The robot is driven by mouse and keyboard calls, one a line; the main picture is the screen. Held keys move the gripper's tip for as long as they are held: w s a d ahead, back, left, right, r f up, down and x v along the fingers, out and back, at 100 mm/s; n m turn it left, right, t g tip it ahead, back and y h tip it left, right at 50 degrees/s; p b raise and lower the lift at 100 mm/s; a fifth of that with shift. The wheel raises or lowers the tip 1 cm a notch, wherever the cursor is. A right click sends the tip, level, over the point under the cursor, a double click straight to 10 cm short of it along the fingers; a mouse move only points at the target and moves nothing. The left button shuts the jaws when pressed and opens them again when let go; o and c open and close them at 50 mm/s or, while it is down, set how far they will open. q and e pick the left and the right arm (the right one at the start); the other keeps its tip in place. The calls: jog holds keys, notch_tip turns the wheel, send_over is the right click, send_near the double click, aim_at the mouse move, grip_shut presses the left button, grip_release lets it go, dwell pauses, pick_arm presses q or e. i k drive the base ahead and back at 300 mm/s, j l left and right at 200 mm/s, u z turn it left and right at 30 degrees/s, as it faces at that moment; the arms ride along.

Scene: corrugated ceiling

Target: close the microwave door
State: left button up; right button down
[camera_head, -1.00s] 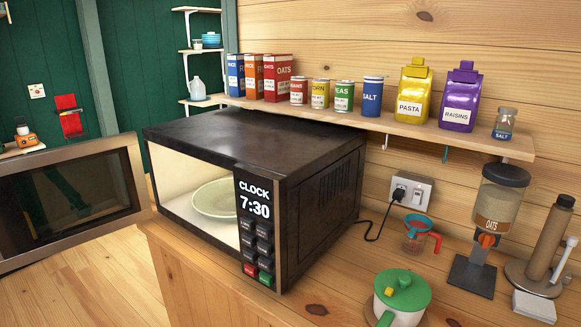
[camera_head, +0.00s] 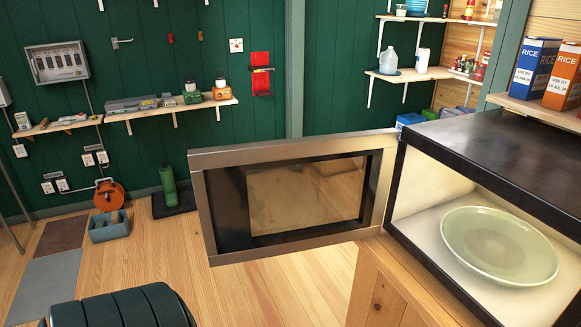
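The microwave (camera_head: 500,155) stands on the wooden counter at the right, its black top and lit cavity in view. Its door (camera_head: 203,222) is wide open and swung out to the left, with a metal frame and a dark window. A pale green plate (camera_head: 500,246) lies inside the cavity. The control panel is out of the picture. Neither gripper is in view.
The wooden counter (camera_head: 385,290) ends just under the door hinge. Open wooden floor (camera_head: 250,290) lies below and left of the door. Rice boxes (camera_head: 535,65) stand on a shelf above the microwave.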

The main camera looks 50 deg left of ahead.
aim_at(255, 201)
jog(key=j+z, duration=0.45)
jog(key=j, duration=3.6)
jog(key=j+z, duration=0.1)
jog(key=z, duration=0.2)
jog(key=j+z, duration=0.25)
jog(key=i+l+z, duration=0.1)
jog(key=z, duration=0.4)
jog(key=j+z, duration=0.1)
jog(key=j, duration=0.25)
jog(key=k+j+z, duration=0.1)
jog(key=j, duration=0.25)
jog(key=k+j+z, duration=0.1)
jog(key=j, duration=0.25)
